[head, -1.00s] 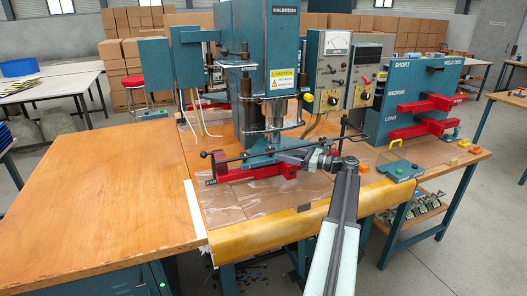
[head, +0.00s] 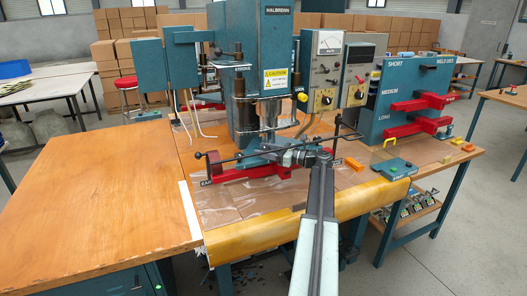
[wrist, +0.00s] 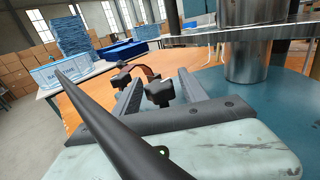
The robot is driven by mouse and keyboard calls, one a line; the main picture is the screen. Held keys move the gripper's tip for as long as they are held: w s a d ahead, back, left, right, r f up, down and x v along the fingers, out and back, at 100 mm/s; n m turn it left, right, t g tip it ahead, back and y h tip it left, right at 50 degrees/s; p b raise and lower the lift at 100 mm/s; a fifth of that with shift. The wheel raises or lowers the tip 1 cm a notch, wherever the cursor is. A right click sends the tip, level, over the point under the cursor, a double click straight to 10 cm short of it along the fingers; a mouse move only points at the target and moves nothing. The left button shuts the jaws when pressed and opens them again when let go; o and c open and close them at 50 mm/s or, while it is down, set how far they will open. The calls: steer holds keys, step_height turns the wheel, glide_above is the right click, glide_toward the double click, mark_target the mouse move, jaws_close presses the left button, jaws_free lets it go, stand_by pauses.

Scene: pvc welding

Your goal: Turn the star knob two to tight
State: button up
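In the wrist view, two black star knobs show: a near one (wrist: 160,92) between my gripper's fingers and a farther one (wrist: 121,76) by the left finger. I cannot tell which is number two, or whether a finger touches the near knob. My gripper (wrist: 160,78) is open, with a wide gap between its fingers. In the head view, my gripper (head: 284,156) reaches in beside the red bar (head: 235,175) at the foot of the teal welding machine (head: 222,107). The knobs are too small or hidden to make out there.
A long black rod crosses above the red bar. A metal cylinder (wrist: 248,60) stands close on the right in the wrist view. The left wooden table (head: 90,190) is clear.

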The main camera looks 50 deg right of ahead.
jaws_close()
steer(key=shift+m+h, duration=0.3)
steer(key=shift+h, duration=0.2)
steer(key=h, duration=0.1)
steer(key=m+h, duration=0.1)
steer(key=m+t+h, duration=0.1)
steer(key=shift+s+a+h, duration=0.1)
steer(key=shift+a+h, duration=0.15)
steer(key=shift+h, duration=0.05)
steer(key=m+h, duration=0.3)
steer(key=h, duration=0.1)
steer(key=m+h, duration=0.2)
steer(key=h, duration=0.2)
steer(key=shift+d+m+g, duration=0.15)
steer(key=shift+m+g, duration=0.15)
steer(key=shift+m, duration=0.1)
steer(key=m+g+h, duration=0.2)
steer(key=h, duration=0.1)
steer(key=m+g+h, duration=0.2)
steer(key=m+h, duration=0.1)
steer(key=h, duration=0.1)
steer(key=shift+d+g, duration=0.2)
steer(key=shift+g, duration=0.2)
steer(key=shift+d+m+g+h, duration=0.2)
steer(key=shift+m+g+h, duration=1.3)
steer(key=shift+m+g, duration=0.3)
steer(key=shift+g, duration=0.4)
